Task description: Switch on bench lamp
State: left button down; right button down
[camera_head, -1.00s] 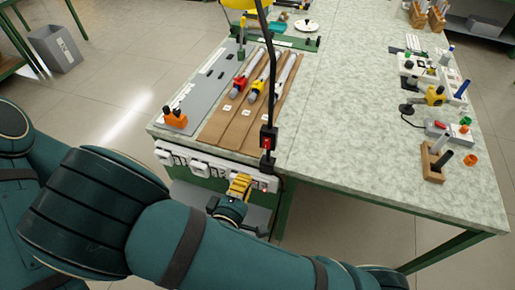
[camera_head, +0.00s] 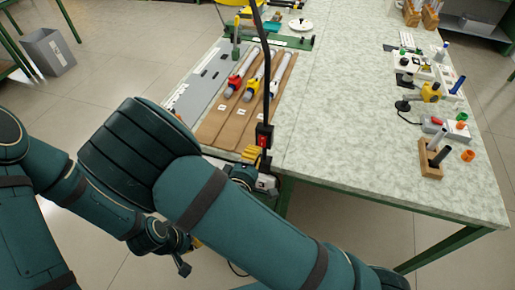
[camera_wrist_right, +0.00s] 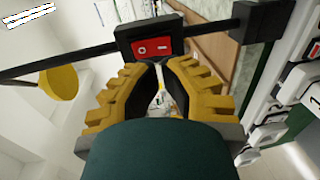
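The bench lamp has a black post (camera_head: 266,75) at the bench's front edge and a yellow head (camera_head: 257,3), cut off at the top of the head view. The lamp head (camera_wrist_right: 58,82) also shows at left in the right wrist view. A red rocker switch (camera_head: 263,140) sits in a black box on the post. The switch (camera_wrist_right: 152,47), marked O and I, is just beyond my right fingertips. My right gripper (camera_wrist_right: 160,70) has its yellow fingertips almost together, with nothing seen between them. Contact cannot be told. My left gripper (camera_head: 186,262) is low at left, mostly hidden.
Brown boards (camera_head: 236,112) with rods and a grey panel (camera_head: 195,92) lie behind the switch. Sockets (camera_wrist_right: 262,134) line the bench front. At right stand a wooden block (camera_head: 430,160) and small devices (camera_head: 436,124). The bench middle is clear.

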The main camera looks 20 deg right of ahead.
aim_at(259, 143)
jog(key=shift+x, duration=1.75)
jog(key=shift+f+b, duration=0.1)
jog(key=shift+b, duration=0.2)
